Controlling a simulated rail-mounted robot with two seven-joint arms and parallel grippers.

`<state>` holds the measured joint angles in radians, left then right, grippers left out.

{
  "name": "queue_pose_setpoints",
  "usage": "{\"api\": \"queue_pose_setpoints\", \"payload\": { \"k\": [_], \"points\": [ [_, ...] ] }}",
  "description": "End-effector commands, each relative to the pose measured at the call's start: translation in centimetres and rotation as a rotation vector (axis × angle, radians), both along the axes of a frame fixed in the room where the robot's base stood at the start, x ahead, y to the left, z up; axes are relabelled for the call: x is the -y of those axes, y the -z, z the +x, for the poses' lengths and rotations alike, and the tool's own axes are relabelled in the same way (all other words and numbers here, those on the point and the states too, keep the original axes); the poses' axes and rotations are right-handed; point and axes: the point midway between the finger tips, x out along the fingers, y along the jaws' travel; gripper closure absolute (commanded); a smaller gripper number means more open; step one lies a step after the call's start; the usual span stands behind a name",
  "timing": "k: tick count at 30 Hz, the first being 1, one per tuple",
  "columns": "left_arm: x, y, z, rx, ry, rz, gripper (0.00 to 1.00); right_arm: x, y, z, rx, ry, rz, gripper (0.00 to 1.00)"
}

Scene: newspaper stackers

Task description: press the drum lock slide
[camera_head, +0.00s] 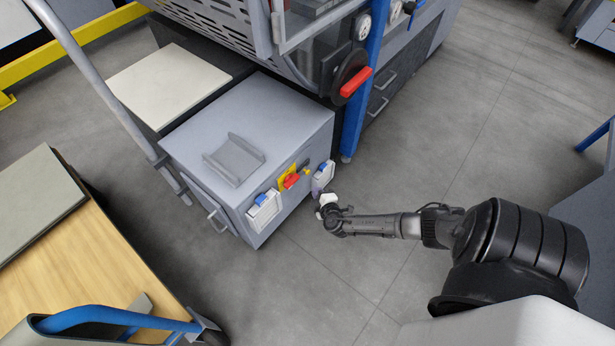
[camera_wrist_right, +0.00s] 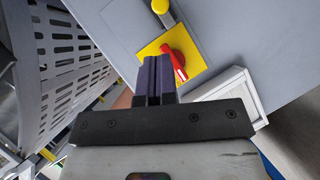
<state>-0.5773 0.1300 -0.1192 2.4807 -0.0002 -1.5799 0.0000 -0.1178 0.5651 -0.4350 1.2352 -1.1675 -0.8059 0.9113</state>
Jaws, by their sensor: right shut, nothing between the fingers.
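A grey cabinet (camera_head: 215,125) has a front panel with several controls. A small dark slide-like part with a yellow knob (camera_head: 306,172) sits there, probably the drum lock slide. In the right wrist view the yellow knob (camera_wrist_right: 160,6) is at the top edge, partly cut off. Beside it is a red rotary handle (camera_head: 291,181) on a yellow plate, also in the right wrist view (camera_wrist_right: 174,62). My right gripper (camera_head: 317,189) is just in front of the panel's right end. Its dark fingers (camera_wrist_right: 157,65) are together and empty, overlapping the yellow plate's edge in view; contact cannot be told. My left gripper is out of view.
White-framed boxes with blue parts flank the controls, one left (camera_head: 264,211) and one right (camera_head: 322,177). A blue post (camera_head: 362,90) and a red-handled black disc (camera_head: 352,80) stand behind. A wooden cart (camera_head: 75,260) is at left. Floor to the right is clear.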

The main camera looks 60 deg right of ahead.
Motion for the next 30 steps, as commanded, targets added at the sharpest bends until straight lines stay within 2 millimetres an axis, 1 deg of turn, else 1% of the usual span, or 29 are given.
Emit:
{"api": "queue_pose_setpoints", "payload": {
  "k": [5, 8, 11, 24, 30],
  "points": [
    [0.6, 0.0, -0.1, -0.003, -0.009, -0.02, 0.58, -0.1, 0.0, 0.0, -0.001, 0.0, 0.001, 1.0],
    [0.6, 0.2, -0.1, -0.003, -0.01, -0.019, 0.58, 0.0, 0.1, 0.1, -0.001, 0.001, -0.001, 1.0],
    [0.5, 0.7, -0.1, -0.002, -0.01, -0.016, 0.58, 0.5, 0.5, 0.7, 0.0, 0.001, -0.001, 1.0],
    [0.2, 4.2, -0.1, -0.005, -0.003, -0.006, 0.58, 4.3, 2.6, 5.7, 0.001, 0.002, -0.003, 1.0],
    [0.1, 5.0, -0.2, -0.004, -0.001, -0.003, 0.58, 5.3, 3.1, 7.0, -0.001, 0.0, -0.003, 1.0]
  ]
}}
